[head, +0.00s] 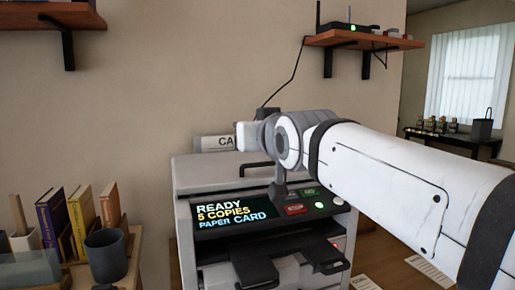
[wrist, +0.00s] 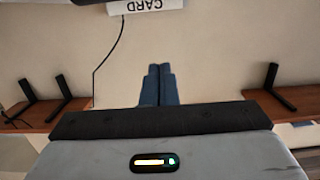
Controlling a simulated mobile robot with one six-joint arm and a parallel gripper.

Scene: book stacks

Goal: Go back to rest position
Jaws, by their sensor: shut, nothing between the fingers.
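My gripper (wrist: 160,70) shows in the wrist view with its blue fingers together and nothing between them. It points toward the beige wall. In the head view my white arm reaches in from the right, and its wrist is above the grey copier (head: 220,172). The fingers cannot be made out in the head view. A red button (head: 294,209) and a green button (head: 309,191) are beside the display.
A CARD sign (head: 213,142) stands behind the copier and shows upside down in the wrist view (wrist: 145,5). A wall shelf (head: 365,40) holds a router-like device. Books (head: 52,222) and a dark mug (head: 106,254) stand at left. A dark side table (head: 455,139) is at right.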

